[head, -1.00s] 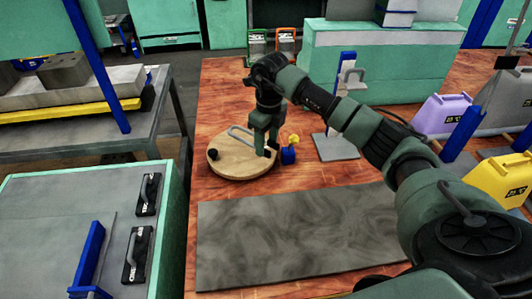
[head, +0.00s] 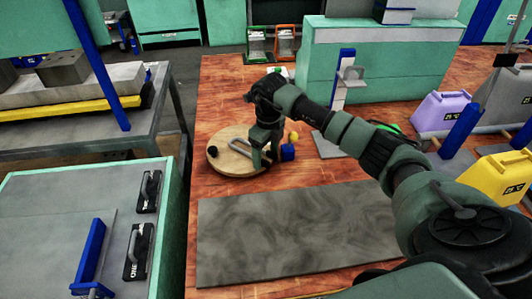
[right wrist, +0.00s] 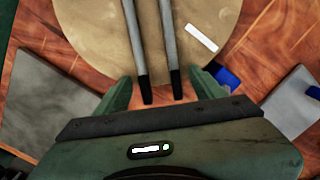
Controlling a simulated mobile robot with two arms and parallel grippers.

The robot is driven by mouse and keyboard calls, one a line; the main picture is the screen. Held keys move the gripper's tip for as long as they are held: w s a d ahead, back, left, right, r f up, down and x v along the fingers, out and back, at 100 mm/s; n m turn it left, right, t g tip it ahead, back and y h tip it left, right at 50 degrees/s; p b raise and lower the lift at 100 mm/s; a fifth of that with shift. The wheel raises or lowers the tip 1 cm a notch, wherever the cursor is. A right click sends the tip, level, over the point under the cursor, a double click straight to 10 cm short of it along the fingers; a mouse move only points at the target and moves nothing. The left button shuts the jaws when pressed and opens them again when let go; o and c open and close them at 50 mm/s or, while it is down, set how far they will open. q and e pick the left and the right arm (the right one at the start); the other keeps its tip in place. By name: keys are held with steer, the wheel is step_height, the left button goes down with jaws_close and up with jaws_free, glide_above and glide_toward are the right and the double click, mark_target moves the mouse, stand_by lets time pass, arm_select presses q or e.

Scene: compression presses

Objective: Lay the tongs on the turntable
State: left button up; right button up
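The turntable (head: 228,166) is a round pale wooden disc with a black knob (head: 211,152) near its left rim. The tongs (head: 236,143), grey and U-shaped with dark tips, are over the disc and appear to lie on it. In the right wrist view the tongs (right wrist: 169,42) run across the turntable (right wrist: 90,28), with their tips reaching past its near rim. My right gripper (head: 264,160) is low at the disc's near right side. In the right wrist view its fingers (right wrist: 162,92) are spread, with gaps to the tongs between them. My left gripper is not in view.
A blue block with a yellow knob (head: 288,152) stands close to the turntable's right. A dark grey slab (head: 290,235) covers the near table. A stand with a grey base (head: 330,147) is further right. Yellow (head: 497,180) and purple (head: 440,112) containers stand at the right.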

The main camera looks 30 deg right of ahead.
steer(key=shift+r, duration=0.55)
step_height(320, 180, up, 11)
steer(key=b, duration=0.1)
steer(key=shift+s+r, duration=0.15)
steer(key=shift+s, duration=0.1)
steer(key=shift+d, duration=0.1)
